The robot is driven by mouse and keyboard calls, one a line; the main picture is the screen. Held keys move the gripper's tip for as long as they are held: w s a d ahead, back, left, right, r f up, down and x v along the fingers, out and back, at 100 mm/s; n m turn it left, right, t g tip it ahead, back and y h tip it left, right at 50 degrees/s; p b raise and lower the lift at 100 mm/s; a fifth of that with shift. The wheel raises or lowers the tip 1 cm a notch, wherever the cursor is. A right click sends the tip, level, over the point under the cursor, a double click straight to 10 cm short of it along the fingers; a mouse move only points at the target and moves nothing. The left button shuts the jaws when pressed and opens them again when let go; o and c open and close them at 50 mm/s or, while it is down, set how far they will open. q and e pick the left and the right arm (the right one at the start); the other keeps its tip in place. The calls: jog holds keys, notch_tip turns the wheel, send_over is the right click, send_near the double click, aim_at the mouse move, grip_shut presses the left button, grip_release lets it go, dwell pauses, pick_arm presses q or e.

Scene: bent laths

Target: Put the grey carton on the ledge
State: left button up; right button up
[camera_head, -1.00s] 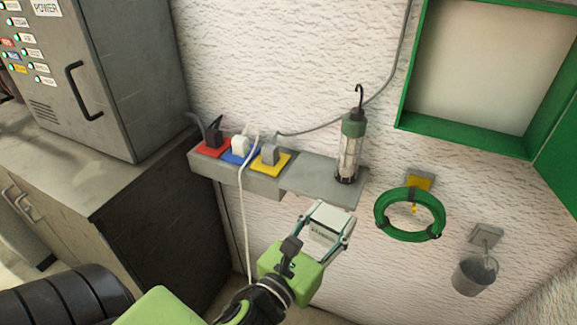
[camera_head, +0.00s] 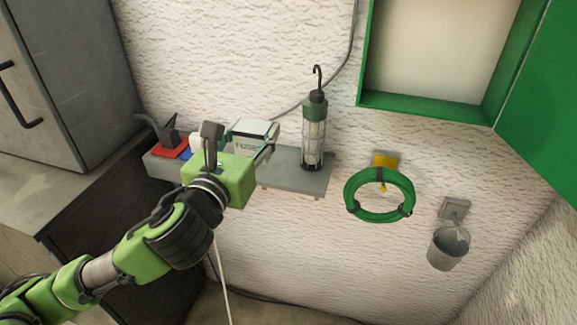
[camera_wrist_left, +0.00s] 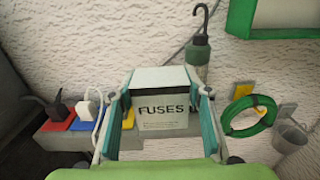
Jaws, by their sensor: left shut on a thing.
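The grey carton (camera_head: 251,136) is a small pale box; in the left wrist view it (camera_wrist_left: 162,108) bears the word FUSES. My left gripper (camera_head: 257,143) is shut on it, with one finger on each side. The ledge (camera_head: 298,176) is a grey shelf on the wall with a lamp on its right part. In the head view the carton overlaps the ledge, left of the lamp. I cannot tell whether it touches the ledge, as my gripper hides its lower part. The ledge also shows in the left wrist view (camera_wrist_left: 62,140). My right gripper is not in view.
A caged lamp (camera_head: 314,130) with a hook stands upright on the ledge. Plugs sit on coloured plates, such as the red one (camera_head: 172,148), at the left. A green hose ring (camera_head: 379,196) and a bucket (camera_head: 448,248) hang at the right. A green cabinet (camera_head: 430,104) is above.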

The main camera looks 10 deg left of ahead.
pick_arm(q)
jog(key=w+f, duration=0.3)
jog(key=w, duration=0.1)
jog(key=w+f, duration=0.3)
jog(key=w, duration=0.1)
jog(key=w+f, duration=0.3)
jog(key=w, duration=0.2)
jog(key=shift+a+p, duration=0.1)
jog(key=shift+p, duration=0.2)
jog(key=shift+w+f, duration=0.35)
jog(key=shift+f, duration=1.55)
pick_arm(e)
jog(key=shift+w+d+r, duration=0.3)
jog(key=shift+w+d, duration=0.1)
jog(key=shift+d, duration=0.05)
pick_arm(q)
jog(key=o, duration=1.1)
jog(key=shift+f, duration=0.15)
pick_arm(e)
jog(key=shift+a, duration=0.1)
